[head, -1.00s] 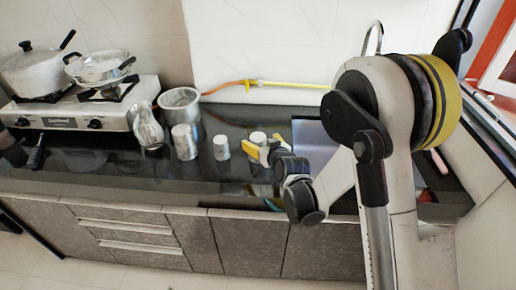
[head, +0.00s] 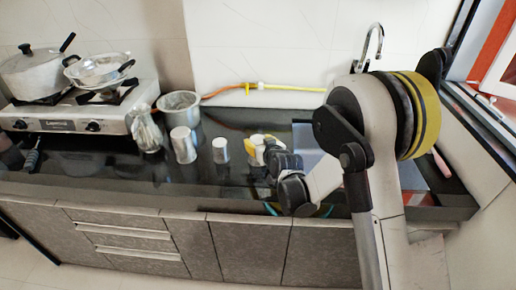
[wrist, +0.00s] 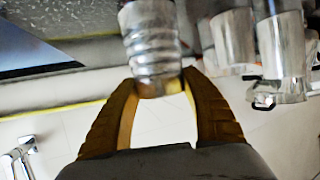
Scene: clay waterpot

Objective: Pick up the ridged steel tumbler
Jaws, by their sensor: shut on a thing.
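The ridged steel tumbler (wrist: 152,48) is a shiny banded cylinder between the yellow fingers of my gripper (wrist: 160,84) in the wrist view. The fingers are shut on it near the end closest to my palm. In the head view the tumbler (head: 257,139) stands at the right end of a row of steel vessels on the dark counter. My gripper (head: 258,151) reaches it from the right, and its dark wrist hides part of the counter. I cannot tell whether the tumbler's base touches the counter.
Two plain steel tumblers (head: 220,150) (head: 184,145), a wider steel pot (head: 179,101) and a steel jug (head: 147,131) stand to the left. A stove (head: 75,117) with pans is further left. A yellow-orange hose (head: 290,87) runs along the wall; a tap (head: 371,42) is behind my arm.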

